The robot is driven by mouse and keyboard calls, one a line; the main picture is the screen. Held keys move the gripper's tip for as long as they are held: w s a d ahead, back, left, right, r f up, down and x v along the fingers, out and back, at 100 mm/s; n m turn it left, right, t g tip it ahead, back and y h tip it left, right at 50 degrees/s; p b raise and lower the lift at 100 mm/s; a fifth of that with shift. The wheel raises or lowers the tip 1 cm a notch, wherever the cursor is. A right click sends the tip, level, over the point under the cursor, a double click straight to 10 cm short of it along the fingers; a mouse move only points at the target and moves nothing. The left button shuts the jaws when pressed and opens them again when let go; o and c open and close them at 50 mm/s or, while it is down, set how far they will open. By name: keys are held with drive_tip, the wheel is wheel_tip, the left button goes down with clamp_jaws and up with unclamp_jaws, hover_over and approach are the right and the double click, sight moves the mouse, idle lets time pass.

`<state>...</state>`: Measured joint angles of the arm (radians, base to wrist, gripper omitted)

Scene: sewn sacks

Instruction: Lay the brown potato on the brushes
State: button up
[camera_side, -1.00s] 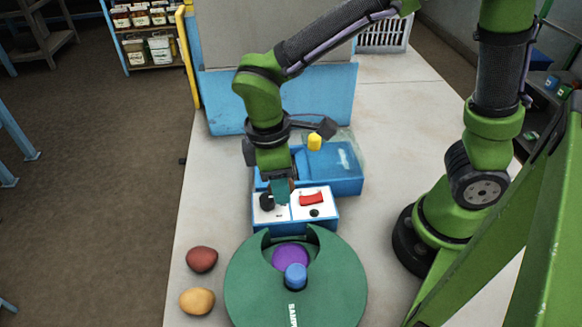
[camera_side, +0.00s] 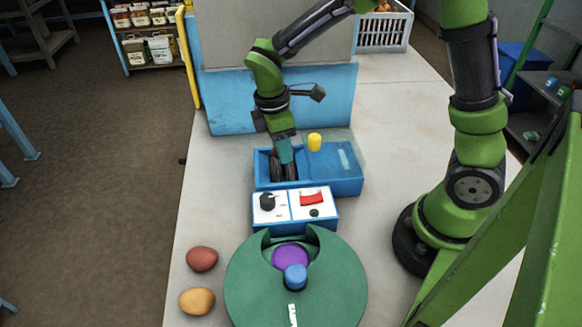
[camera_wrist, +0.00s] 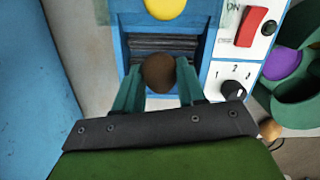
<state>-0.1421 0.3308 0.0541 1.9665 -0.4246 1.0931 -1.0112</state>
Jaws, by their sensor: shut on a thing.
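The brown potato (camera_wrist: 159,72) is between the two green fingers of my gripper (camera_wrist: 158,88) in the wrist view. My gripper is shut on it. The dark, ridged brushes (camera_wrist: 163,45) lie in the blue trough of the machine, and the potato overlaps their near edge in this view. In the side view my gripper (camera_side: 286,158) points down into the left part of the blue machine (camera_side: 345,182), where the dark brushes (camera_side: 277,170) show below the fingertips. The potato cannot be made out there. I cannot tell whether it touches the brushes.
The control panel (camera_side: 281,205) with a black dial and red switch is in front of the trough. A yellow knob (camera_side: 314,142) stands on the machine. A green round turntable (camera_side: 340,285), a red potato (camera_side: 202,259) and a yellow potato (camera_side: 197,301) are nearer. A blue board stands behind.

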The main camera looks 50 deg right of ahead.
sight(275, 149)
drive_tip(key=shift+f, duration=1.9)
drive_tip(key=shift+f, duration=0.15)
drive_tip(key=o, duration=1)
drive_tip(key=shift+o, duration=0.2)
drive_tip(key=r, duration=0.8)
drive_tip(key=a+r, duration=0.1)
drive_tip(key=r, duration=0.3)
drive_tip(key=shift+w, duration=0.4)
drive_tip(key=s+d+r+m+t+y, duration=0.1)
drive_tip(key=s+r+m+t, duration=0.3)
drive_tip(key=s+m, duration=0.2)
drive_tip(key=s+d+r+m+t+y, duration=0.1)
drive_tip(key=s+r+m+t+y, duration=0.1)
drive_tip(key=s+m, duration=0.5)
drive_tip(key=r+m+t, duration=0.1)
drive_tip(key=m+t, duration=0.1)
drive_tip(key=shift+d+r+m, duration=0.3)
drive_tip(key=shift+d+r, duration=0.1)
